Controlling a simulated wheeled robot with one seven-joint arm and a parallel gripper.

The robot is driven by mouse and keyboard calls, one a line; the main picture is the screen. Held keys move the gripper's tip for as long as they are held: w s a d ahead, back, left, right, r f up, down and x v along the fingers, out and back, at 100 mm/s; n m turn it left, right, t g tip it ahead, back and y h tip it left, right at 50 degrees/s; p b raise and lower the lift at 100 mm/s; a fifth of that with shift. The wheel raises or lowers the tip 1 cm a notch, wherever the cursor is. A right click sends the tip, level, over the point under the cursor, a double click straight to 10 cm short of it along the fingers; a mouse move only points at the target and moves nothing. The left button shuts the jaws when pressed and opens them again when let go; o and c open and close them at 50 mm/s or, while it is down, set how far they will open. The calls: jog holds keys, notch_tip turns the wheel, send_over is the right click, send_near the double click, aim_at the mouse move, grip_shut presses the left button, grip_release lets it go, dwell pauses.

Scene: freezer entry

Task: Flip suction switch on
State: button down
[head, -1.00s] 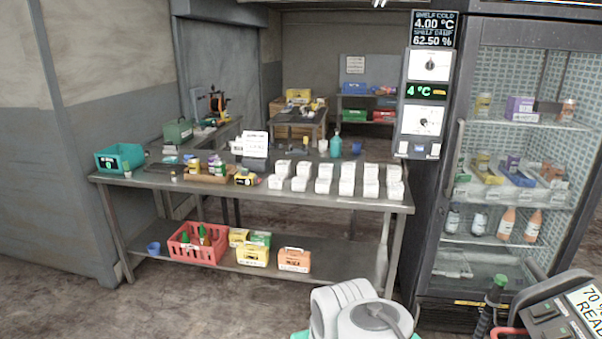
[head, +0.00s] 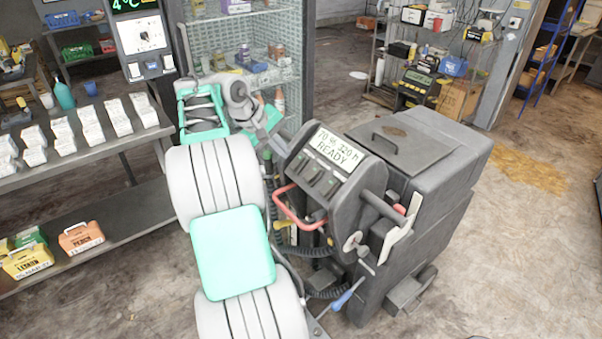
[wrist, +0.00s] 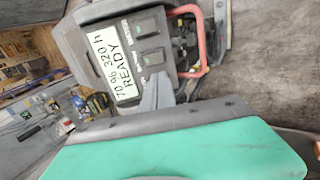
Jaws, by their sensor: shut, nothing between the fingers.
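The control panel (head: 322,172) of a dark grey floor machine (head: 410,190) faces up toward my arm, and its display reads 70 %, 320 h, READY. Several dark rocker switches sit beside the display. In the wrist view the panel shows two switches (wrist: 151,22) clearly; their small labels are too blurred to read. My gripper (wrist: 158,88) is shut and empty. Its grey fingers point at the lower end of the switch row and hide part of the panel there. I cannot tell whether they touch it. In the head view my gripper (head: 272,147) is left of the panel.
A red loop handle (head: 292,208) projects from the panel front, and a grey bar sticks out at its right.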

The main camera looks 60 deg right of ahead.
aim_at(306, 178)
jog(key=shift+w+a, duration=0.1)
jog(key=x, duration=1.3)
jog(key=shift+p, duration=0.35)
jog(key=shift+d+f, duration=0.3)
jog(key=shift+f+h+b, duration=0.3)
jog(key=shift+f+b, duration=0.05)
jog(key=shift+f, duration=0.1)
jog(key=shift+d+r+p, duration=0.1)
jog(key=shift+r+p, duration=0.7)
jog(key=shift+r, duration=0.15)
